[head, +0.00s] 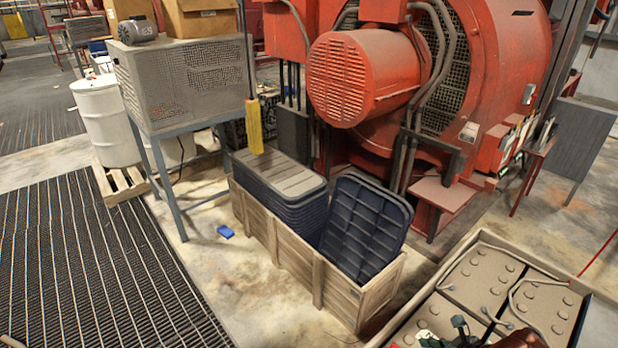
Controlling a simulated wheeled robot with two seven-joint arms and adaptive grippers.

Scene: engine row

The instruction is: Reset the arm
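Neither of my grippers can be made out in the head view. A small cluster of dark green, white and red shapes (458,335) shows at the bottom edge, over the near side of a shallow tray-like box. It is cut off by the frame, and I cannot tell what it is. A dark reddish-brown shape (520,340) lies beside it, also cut off.
A wooden crate (290,262) holds stacked dark blue bins and one tilted bin (365,230). The shallow box (545,267) fills the lower right. A blue piece (225,231) lies on the floor. Red machinery (365,75) stands behind. Floor left of the crate is mostly clear.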

